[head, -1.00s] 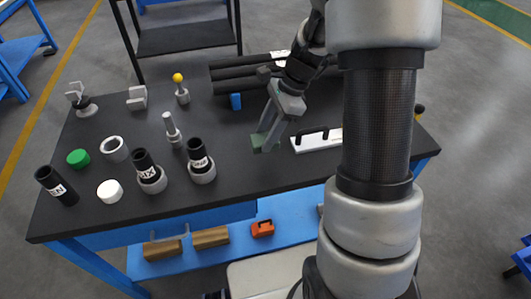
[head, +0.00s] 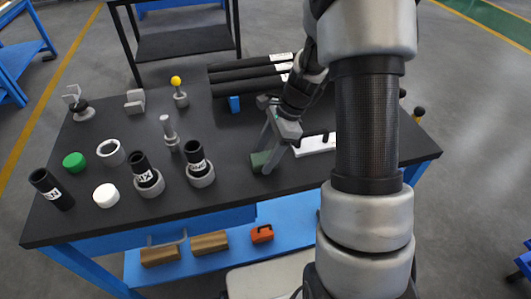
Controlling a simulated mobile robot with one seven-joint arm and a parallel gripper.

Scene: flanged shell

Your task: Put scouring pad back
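The scouring pad (head: 258,160) is a small dark green block near the front middle of the black table top (head: 235,135). My gripper (head: 266,160) points down at it, with one finger on either side, and appears shut on it. The fingers partly hide the pad. I cannot tell whether the pad touches the table or hangs just above it.
A white plate with black handles (head: 315,144) lies just right of my gripper. Black tubes (head: 250,75) lie behind. Black cylinders in grey rings (head: 199,172) stand to the left, with a green cap (head: 74,161) and white cap (head: 105,195) further left. My arm covers the table's right part.

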